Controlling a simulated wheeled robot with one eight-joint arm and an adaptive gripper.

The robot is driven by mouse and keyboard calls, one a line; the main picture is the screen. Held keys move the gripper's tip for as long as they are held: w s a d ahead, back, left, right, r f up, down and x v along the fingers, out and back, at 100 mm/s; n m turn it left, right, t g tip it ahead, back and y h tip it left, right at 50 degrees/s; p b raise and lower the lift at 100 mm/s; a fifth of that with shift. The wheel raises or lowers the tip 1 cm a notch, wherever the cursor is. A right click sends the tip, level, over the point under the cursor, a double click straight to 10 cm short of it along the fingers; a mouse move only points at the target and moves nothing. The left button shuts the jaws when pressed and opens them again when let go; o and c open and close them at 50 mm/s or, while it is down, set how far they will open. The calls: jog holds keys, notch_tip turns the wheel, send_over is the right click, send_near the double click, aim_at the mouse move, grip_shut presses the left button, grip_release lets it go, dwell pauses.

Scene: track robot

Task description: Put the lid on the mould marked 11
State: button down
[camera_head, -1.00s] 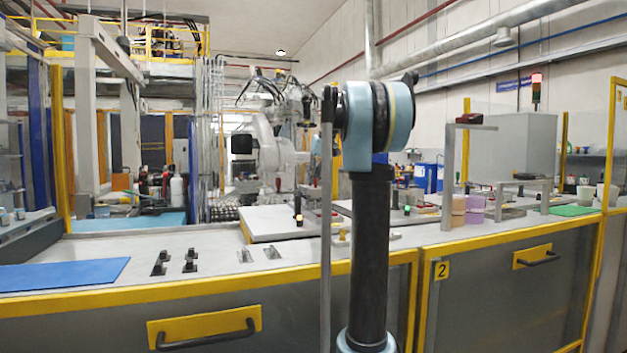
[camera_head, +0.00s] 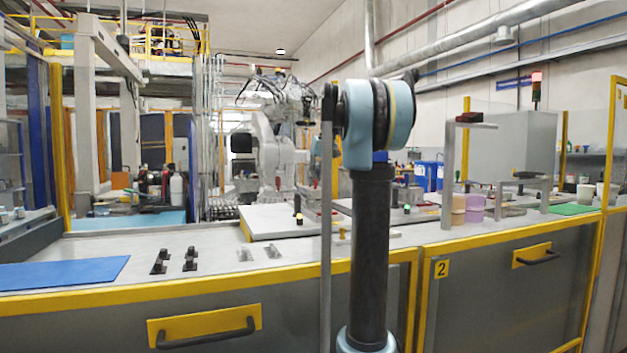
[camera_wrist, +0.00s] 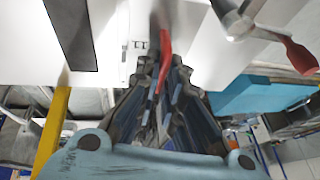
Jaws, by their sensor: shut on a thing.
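In the wrist view my gripper (camera_wrist: 165,75) is shut on a narrow red handle-like piece (camera_wrist: 165,48). The fingers hide its lower part, and I cannot tell whether it belongs to the lid. A white surface beside it carries a dark mark that looks like 11 (camera_wrist: 139,45); I cannot tell whether this surface is the mould or its lid. In the head view my arm stands in the middle, and my gripper cannot be made out there.
In the wrist view a metal lever with a red grip (camera_wrist: 300,57) is at the upper right, near a blue block (camera_wrist: 262,92). In the head view a blue mat (camera_head: 62,274) and small black fixtures (camera_head: 190,259) lie on the left bench. A metal post frame (camera_head: 448,175) stands right.

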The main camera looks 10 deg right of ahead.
jog(key=shift+f, duration=0.4)
dwell(0.6)
jog(key=c, duration=1.6)
grip_release()
jog(key=shift+c, duration=0.2)
jog(key=v, duration=1.2)
